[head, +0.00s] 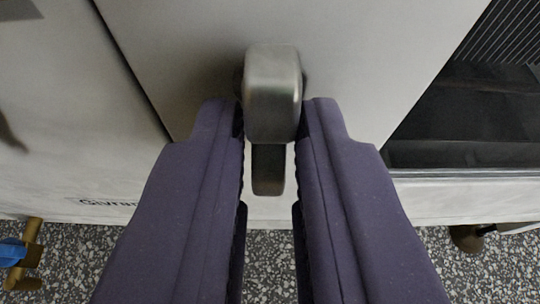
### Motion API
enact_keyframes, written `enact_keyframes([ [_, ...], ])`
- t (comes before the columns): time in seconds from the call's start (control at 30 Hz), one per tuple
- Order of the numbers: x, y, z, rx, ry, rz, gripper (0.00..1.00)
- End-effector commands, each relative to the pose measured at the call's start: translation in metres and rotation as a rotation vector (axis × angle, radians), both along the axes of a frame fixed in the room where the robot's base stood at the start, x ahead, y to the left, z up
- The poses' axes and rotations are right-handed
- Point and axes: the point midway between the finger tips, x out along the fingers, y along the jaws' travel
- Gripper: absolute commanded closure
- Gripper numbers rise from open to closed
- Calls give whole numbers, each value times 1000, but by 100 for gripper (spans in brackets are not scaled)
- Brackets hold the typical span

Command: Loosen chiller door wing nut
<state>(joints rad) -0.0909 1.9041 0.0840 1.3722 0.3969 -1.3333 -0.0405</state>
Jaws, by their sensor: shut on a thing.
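The wing nut (272,95) is a grey metal piece on the pale chiller door (370,60), at the top middle of the head view. One wing stands out toward me, and a darker metal part (268,172) shows below it. My gripper (272,120) has two purple fingers, one on each side of the nut. Their tips are shut on it, and the nut fills the gap between them. The nut's base and the stud behind it are hidden.
A dark opening with ribbed slats (480,110) lies right of the door. A panel with partly hidden lettering (105,203) is at left. Below are a speckled floor (270,260), a brass-coloured fitting with a blue part (25,255) at lower left, and a dark foot (467,237) at lower right.

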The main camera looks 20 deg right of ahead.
Motion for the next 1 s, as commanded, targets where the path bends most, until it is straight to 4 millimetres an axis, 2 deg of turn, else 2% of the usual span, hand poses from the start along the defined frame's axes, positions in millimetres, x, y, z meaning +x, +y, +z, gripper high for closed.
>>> enact_keyframes([
  [0.07, 0, 0, 0, 2, 1, 1, 100],
  [0.1, 0, 0, 0, 2, 1, 1, 75],
  [0.17, 0, 0, 0, 2, 1, 1, 62],
  [0.5, -4, 2, 2, 2, 1, 1, 62],
  [0.8, -49, 17, 25, 1, 2, 2, 62],
  [1.0, -67, 23, 30, 2, 2, 1, 62],
])
